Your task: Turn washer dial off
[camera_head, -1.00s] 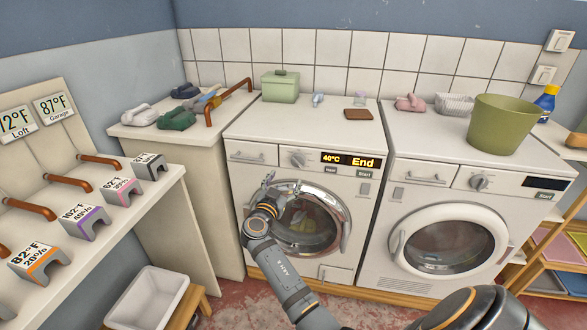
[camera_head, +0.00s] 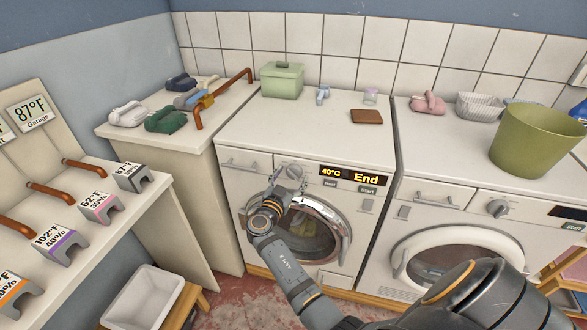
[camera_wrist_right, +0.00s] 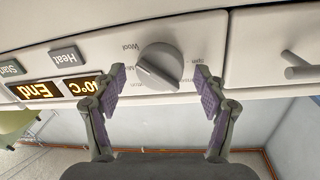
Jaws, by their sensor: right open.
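The left washer (camera_head: 232,184) has a round grey dial (camera_head: 292,172) left of its lit display (camera_head: 352,176), which reads "40°C End". In the right wrist view the dial (camera_wrist_right: 158,67) has a raised grip bar lying at a slant, with labels such as "Wool" around it; I cannot tell which setting it marks. My right gripper (camera_head: 287,187) is at the dial. In the wrist view its open fingers (camera_wrist_right: 160,78) stand one on each side of the dial, with visible gaps. My left gripper is not in view.
A second machine (camera_head: 450,193) with its own dial (camera_head: 498,208) stands to the right. A green bucket (camera_head: 535,140) sits on it. The left washer's round door (camera_head: 310,235) is below my gripper. A white bin (camera_head: 145,300) stands at lower left.

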